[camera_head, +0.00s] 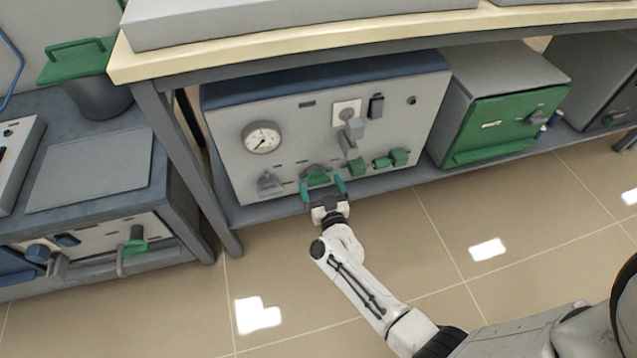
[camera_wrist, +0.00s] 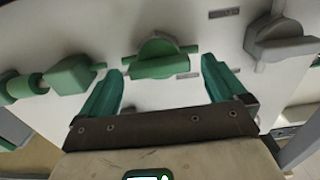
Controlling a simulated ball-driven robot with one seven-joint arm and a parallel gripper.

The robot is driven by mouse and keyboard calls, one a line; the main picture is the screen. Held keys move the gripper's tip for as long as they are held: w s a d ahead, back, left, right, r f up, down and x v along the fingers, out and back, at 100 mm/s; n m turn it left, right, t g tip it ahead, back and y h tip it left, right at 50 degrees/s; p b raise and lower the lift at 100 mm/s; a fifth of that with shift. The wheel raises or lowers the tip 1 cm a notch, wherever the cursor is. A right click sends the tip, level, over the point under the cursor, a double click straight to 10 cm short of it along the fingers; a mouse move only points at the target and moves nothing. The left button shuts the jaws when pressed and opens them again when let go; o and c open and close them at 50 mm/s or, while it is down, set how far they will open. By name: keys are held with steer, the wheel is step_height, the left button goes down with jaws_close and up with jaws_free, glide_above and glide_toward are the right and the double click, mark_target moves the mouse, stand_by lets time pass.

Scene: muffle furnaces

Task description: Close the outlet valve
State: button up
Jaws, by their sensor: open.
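A control panel (camera_head: 335,115) under the bench carries several valves and knobs; which one is the outlet valve cannot be read from labels. A green valve knob (camera_head: 316,177) sits low on the panel. It also shows in the wrist view (camera_wrist: 158,58), with its bar lying roughly level. My gripper (camera_head: 322,187) is open and empty in front of this knob. In the wrist view its teal fingers (camera_wrist: 161,72) stand on either side of the knob, apart from it. A grey knob (camera_head: 270,184) is to the left of it in the head view.
A round gauge (camera_head: 262,137) and a grey lever (camera_head: 352,130) are higher on the panel. Green fittings (camera_head: 382,163) are to the right. A green-fronted furnace (camera_head: 505,125) stands further right. The bench leg (camera_head: 185,165) is at the left. The floor in front is clear.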

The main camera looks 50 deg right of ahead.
mark_target(318, 180)
steer(key=shift+x, duration=1.1)
steer(key=shift+c, duration=0.5)
steer(key=c, duration=0.9)
steer(key=shift+o, duration=0.2)
